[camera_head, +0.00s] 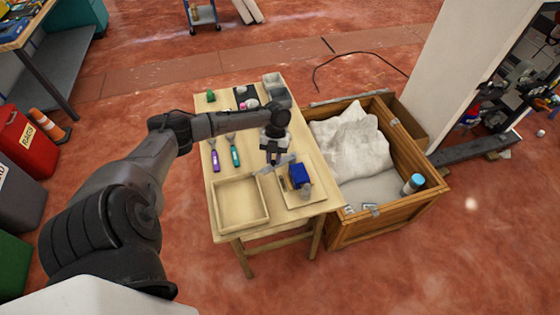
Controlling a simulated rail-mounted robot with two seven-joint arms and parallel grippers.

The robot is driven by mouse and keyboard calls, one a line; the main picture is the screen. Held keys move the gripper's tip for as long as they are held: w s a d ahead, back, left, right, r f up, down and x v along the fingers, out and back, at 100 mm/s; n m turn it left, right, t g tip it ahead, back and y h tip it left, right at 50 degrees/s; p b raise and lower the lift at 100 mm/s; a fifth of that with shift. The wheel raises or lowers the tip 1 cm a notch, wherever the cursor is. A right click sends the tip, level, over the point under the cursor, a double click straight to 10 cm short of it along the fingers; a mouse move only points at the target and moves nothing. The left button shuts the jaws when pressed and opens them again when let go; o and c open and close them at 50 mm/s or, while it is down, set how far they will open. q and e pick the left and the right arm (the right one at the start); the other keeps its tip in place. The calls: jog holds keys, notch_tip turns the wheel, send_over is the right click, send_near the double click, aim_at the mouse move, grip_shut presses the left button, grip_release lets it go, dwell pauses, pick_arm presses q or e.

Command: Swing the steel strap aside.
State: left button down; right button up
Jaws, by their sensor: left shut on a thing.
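My left gripper (273,155) points down over the wooden table, just behind a blue block (299,174). It is shut on a small grey metallic piece (285,161), which looks like the steel strap; the fingers partly hide it. The strap lies by the back edge of a light wooden board (312,199), which carries the blue block and small grey and dark parts. I cannot tell whether the strap touches the block. My right gripper is not in view.
A shallow empty wooden tray (262,219) sits at the table's front left. Purple (215,161) and teal (235,157) handled tools lie behind it. A wooden crate (393,225) with white cloth and a blue-capped bottle (413,184) adjoins the right.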

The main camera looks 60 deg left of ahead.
pick_arm(q)
jog(key=shift+a+m, duration=0.3)
jog(key=shift+m, duration=0.1)
jog(key=c, duration=1)
grip_release()
jog(key=shift+r, duration=0.1)
jog(key=shift+p+v, duration=0.35)
jog(key=shift+v, duration=6.4)
jog(key=shift+d, duration=0.2)
